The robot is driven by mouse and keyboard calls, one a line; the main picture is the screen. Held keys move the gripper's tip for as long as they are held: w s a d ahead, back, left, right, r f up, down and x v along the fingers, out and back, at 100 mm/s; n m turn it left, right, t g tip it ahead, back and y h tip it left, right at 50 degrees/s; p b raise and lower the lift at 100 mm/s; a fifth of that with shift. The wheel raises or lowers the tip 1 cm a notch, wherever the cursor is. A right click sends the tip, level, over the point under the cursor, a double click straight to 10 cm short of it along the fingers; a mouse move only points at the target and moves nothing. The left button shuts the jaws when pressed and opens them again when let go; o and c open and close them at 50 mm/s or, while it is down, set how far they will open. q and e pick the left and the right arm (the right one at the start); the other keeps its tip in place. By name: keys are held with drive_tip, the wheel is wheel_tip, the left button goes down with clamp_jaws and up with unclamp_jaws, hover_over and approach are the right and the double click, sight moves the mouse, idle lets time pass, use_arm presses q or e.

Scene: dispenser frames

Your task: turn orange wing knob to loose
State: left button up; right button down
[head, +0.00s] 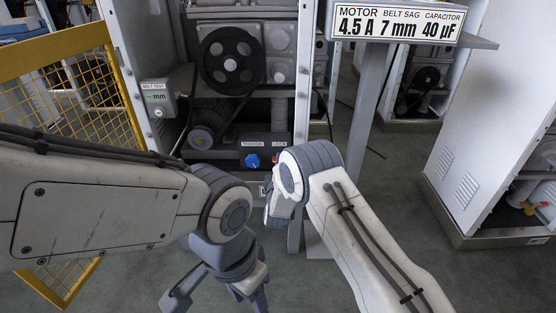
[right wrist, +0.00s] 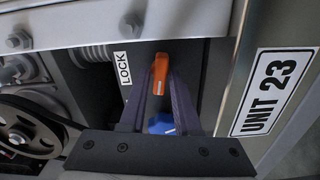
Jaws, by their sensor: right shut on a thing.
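The orange wing knob (right wrist: 160,75) sits beside the LOCK label in the right wrist view. My right gripper (right wrist: 161,88) is shut on it, with one finger on each side. The knob's wing points along the fingers' gap. In the head view my right wrist and arm hide most of the knob, with only a sliver of orange-red at the LOCK label. My left gripper (head: 217,298) is open and empty, low in the head view, away from the panel.
A blue TENSION knob (head: 252,160) is left of the LOCK label; it also shows between my fingers in the right wrist view (right wrist: 161,124). A pulley and belt (head: 231,62) are above. A yellow mesh guard (head: 85,85) stands at left. A sign (head: 398,22) tops a post.

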drive_tip(key=shift+d+f+n+p, duration=0.15)
drive_tip(key=shift+n+p, duration=0.15)
drive_tip(key=shift+n, duration=0.5)
drive_tip(key=c, duration=0.8)
unclamp_jaws()
drive_tip(key=shift+s, duration=0.2)
drive_tip(key=s+p, duration=0.3)
drive_tip(key=s, duration=0.7)
drive_tip(key=shift+s, duration=0.1)
